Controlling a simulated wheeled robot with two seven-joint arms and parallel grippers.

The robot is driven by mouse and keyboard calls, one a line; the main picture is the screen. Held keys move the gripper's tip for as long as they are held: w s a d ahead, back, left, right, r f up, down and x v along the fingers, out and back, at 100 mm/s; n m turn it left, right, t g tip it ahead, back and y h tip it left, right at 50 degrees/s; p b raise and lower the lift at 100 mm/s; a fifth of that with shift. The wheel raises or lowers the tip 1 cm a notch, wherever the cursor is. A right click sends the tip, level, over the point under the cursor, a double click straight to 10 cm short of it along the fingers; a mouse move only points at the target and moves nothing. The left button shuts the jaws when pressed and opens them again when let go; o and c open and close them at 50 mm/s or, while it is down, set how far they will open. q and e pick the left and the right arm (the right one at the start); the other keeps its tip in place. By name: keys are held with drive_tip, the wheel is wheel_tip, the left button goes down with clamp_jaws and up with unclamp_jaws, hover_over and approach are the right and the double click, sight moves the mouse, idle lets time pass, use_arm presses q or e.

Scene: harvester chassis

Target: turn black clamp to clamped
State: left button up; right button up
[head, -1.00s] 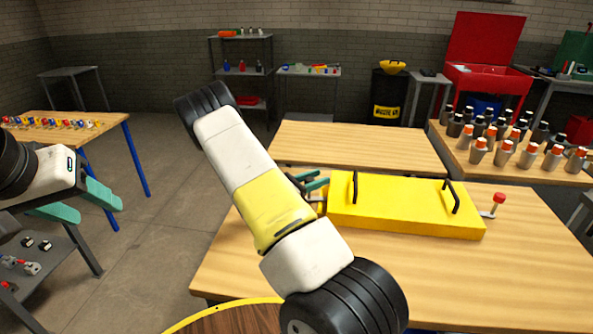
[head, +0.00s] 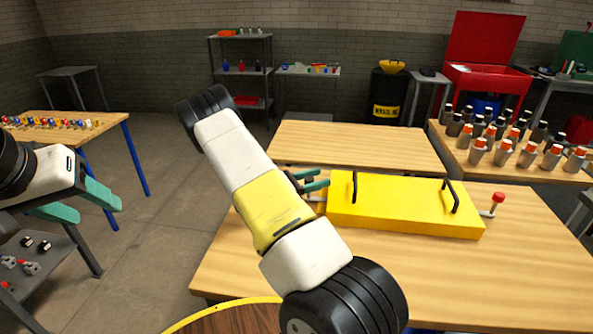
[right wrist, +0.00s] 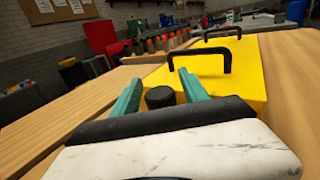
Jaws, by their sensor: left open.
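The black clamp shows as a round black knob (right wrist: 160,97) in the right wrist view, at the near end of the yellow chassis cover (right wrist: 225,68). My right gripper (right wrist: 160,90) is open, with one green finger on each side of the knob. Small gaps show between knob and fingers. In the head view my right gripper (head: 314,183) is at the left end of the yellow cover (head: 400,208), and my forearm hides much of that area, so the clamp's lever position cannot be told. My left gripper (head: 80,202) is open and empty at the far left.
A red-knobbed clamp (head: 496,203) stands at the cover's right end. The cover has two black handles (head: 354,188). The wooden table (head: 480,270) is clear in front. Several bottles (head: 530,150) stand on a table at the right.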

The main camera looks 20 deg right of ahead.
drive_tip(key=a, duration=0.7)
drive_tip(key=shift+s+a, duration=0.1)
drive_tip(key=shift+a, duration=0.3)
idle(0.3)
